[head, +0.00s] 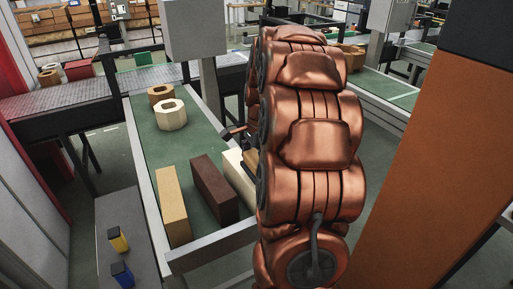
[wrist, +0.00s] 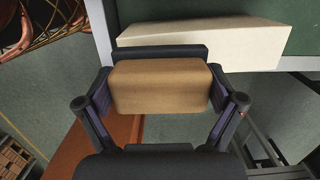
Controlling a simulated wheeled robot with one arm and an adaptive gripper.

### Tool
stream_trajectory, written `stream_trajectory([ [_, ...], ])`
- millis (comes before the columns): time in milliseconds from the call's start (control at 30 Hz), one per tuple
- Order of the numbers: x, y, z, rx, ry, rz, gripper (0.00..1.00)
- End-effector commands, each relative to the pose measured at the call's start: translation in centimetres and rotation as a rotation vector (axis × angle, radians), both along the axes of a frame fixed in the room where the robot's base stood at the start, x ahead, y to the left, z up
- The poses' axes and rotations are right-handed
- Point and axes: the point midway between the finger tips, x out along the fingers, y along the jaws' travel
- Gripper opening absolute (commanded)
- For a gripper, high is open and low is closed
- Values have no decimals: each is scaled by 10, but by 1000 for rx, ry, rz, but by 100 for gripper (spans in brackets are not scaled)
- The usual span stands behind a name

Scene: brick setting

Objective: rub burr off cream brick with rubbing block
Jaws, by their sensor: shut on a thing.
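The cream brick (head: 238,177) lies on the green-topped table, partly hidden behind my arm in the head view. In the wrist view the cream brick (wrist: 215,42) runs across the top, just beyond the held block. My gripper (wrist: 160,92) is shut on a tan rubbing block (wrist: 160,88), with a finger at each end. A dark strip shows along the block's far side. In the head view my gripper (head: 243,140) is mostly hidden by my arm, close to the cream brick. I cannot tell whether block and brick touch. No burr can be made out.
Left of the cream brick lie a dark brown brick (head: 214,188) and a tan brick (head: 172,205). Farther back are a cream octagonal ring (head: 171,115) and a tan one (head: 161,94). An orange panel (head: 430,150) stands at the right. The table's middle is clear.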

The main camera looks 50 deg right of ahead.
Motion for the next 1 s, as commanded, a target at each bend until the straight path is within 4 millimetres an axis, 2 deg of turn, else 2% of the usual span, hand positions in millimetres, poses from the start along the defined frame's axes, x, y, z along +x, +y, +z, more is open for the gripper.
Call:
stream_trajectory([
  [533,4,4,49,-2,-1,11,37],
  [1000,4,5,54,-1,0,13,37],
])
